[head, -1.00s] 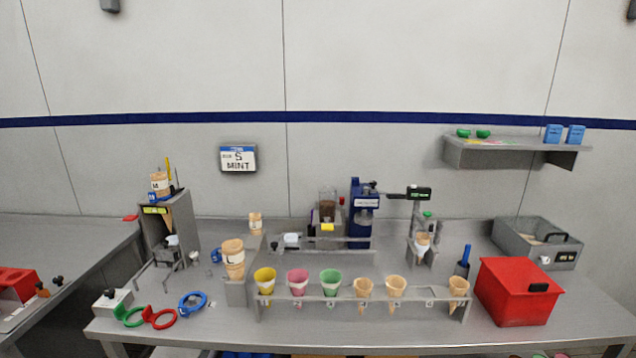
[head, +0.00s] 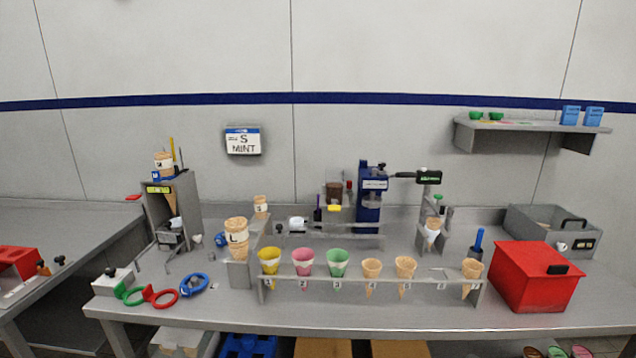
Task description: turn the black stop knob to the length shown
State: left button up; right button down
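The wall sign (head: 242,142) reads "S" over "MINT". A small dark knob-like part (head: 279,229) shows at the left end of a grey rail device behind the cone rack. Another dark knob (head: 59,260) stands by the red box on the left table. Both are too small to read a setting, and I cannot tell which is the stop knob. A grey stand (head: 183,203) on the left holds a cone and a small yellow-green label. Neither of my grippers is in view.
A cone rack (head: 375,284) with coloured and plain cones spans the front. A red bin (head: 534,277) and a grey bin (head: 585,243) stand at right. A blue machine (head: 369,199) stands behind. Green, red and blue rings lie front left. The front table strip is clear.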

aim_at(110, 272)
jog(key=u, duration=1.25)
